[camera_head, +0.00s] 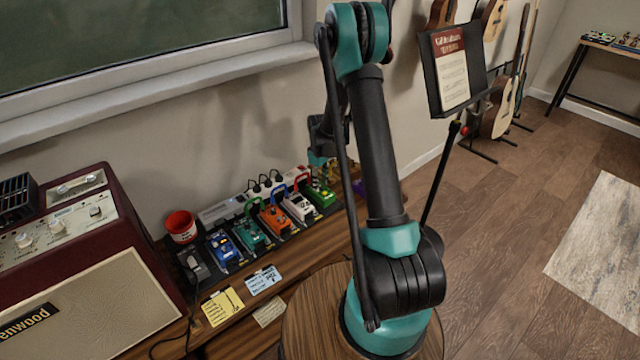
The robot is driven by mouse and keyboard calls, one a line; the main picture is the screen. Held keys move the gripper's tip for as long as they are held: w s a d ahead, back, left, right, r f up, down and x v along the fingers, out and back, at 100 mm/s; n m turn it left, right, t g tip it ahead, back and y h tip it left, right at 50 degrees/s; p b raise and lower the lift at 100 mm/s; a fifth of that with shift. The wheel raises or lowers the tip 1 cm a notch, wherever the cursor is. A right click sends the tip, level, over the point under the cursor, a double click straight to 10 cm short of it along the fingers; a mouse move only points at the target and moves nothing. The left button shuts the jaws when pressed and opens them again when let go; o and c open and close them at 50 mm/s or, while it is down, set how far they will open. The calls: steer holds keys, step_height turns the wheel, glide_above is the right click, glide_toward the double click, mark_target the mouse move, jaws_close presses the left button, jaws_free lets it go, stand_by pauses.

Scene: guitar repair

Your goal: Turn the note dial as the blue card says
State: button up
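The blue card (264,280) lies at the front edge of the wooden bench, to the right of a yellow card (222,306). Its writing is too small to read. I cannot tell which control is the note dial; several small knobs sit on the pedals, and larger knobs (55,228) sit on the amplifier. The end of my arm hangs over the right end of the pedal row. My gripper (322,162) is small and partly hidden behind my arm there, and its fingers cannot be made out.
A row of coloured pedals, including a blue one (224,250) and an orange one (275,218), stands on the bench. The dark red amplifier (110,255) fills the left. A music stand (455,75) and guitars (500,105) stand at right.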

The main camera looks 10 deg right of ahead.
steer(key=shift+f, duration=0.4)
jaws_close()
steer(key=shift+m, duration=2.8)
jaws_free()
